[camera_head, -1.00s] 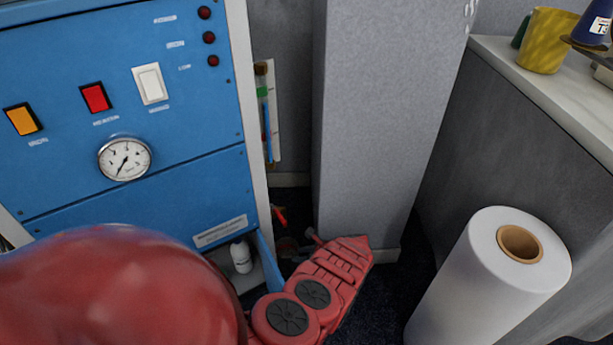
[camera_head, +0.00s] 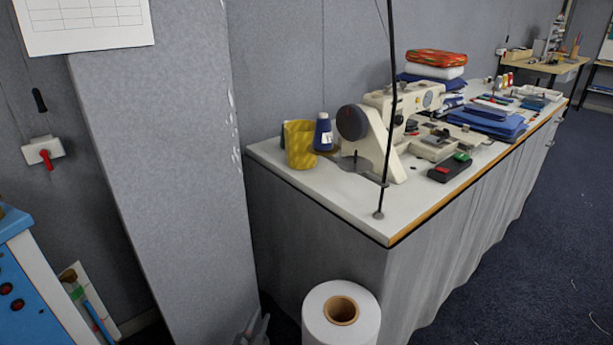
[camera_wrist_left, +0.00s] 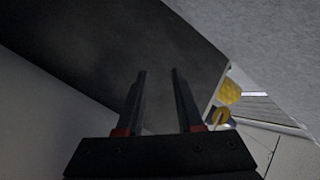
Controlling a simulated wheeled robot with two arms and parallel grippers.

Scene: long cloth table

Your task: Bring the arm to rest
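My left gripper (camera_head: 256,328) shows only as a small dark shape at the bottom edge of the head view, between the grey pillar and the white roll. In the left wrist view my left gripper (camera_wrist_left: 158,95) has its two dark fingers apart with nothing between them. A dark surface lies behind the fingers there. The rest of my left arm is out of the head view. My right gripper is in neither view.
A grey pillar (camera_head: 160,150) and a white roll (camera_head: 320,325) flank the gripper. A long cloth-sided table (camera_head: 380,222) bears a sewing machine (camera_head: 385,125), a yellow container (camera_head: 299,145) and folded blue cloth (camera_head: 487,121). A blue cabinet (camera_head: 25,300) is at left. Floor at right is clear.

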